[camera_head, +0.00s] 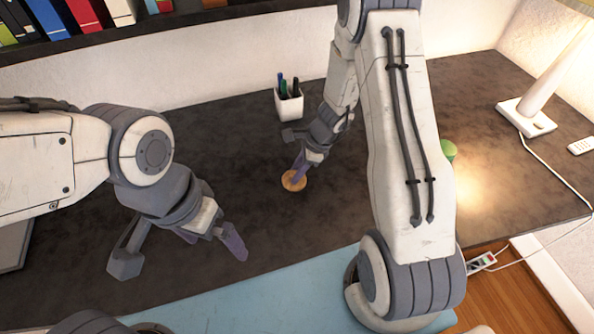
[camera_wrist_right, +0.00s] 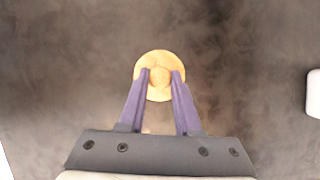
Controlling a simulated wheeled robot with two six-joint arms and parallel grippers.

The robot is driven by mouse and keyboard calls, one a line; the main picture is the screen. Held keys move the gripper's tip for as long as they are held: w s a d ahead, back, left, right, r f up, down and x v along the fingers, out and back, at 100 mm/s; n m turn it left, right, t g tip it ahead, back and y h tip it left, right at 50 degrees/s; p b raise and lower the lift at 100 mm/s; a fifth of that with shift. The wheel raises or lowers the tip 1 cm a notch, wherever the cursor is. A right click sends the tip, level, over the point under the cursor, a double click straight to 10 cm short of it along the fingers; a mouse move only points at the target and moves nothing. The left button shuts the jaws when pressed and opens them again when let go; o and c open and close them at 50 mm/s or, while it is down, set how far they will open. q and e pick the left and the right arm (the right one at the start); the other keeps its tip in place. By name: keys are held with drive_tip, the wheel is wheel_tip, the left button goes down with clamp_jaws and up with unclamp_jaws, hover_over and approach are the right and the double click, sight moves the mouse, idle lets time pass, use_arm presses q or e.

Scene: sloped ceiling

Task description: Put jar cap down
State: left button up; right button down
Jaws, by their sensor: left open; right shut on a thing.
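The jar cap (camera_head: 292,181) is a round, light wooden disc at the middle of the dark desk in the head view. In the right wrist view the cap (camera_wrist_right: 159,93) shows from above with a small knob at its centre. My right gripper (camera_head: 297,170) is shut on the cap, with its purple fingertips (camera_wrist_right: 160,74) on either side of the knob. The cap is at or close to the desk surface; I cannot tell whether it touches. My left gripper (camera_head: 180,260) is open and empty above the front left of the desk.
A white pen cup (camera_head: 289,104) stands behind the cap. A green object (camera_head: 448,151) is partly hidden behind my right arm. A lamp base (camera_head: 526,118) and a remote (camera_head: 581,146) are at the right. A blue mat (camera_head: 270,297) lies in front. The desk around the cap is clear.

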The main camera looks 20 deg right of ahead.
drive_tip(key=shift+f, duration=0.1)
drive_tip(key=shift+f+b, duration=0.4)
drive_tip(key=shift+b, duration=0.15)
drive_tip(key=c, duration=0.6)
unclamp_jaws()
drive_tip(key=shift+r, duration=0.1)
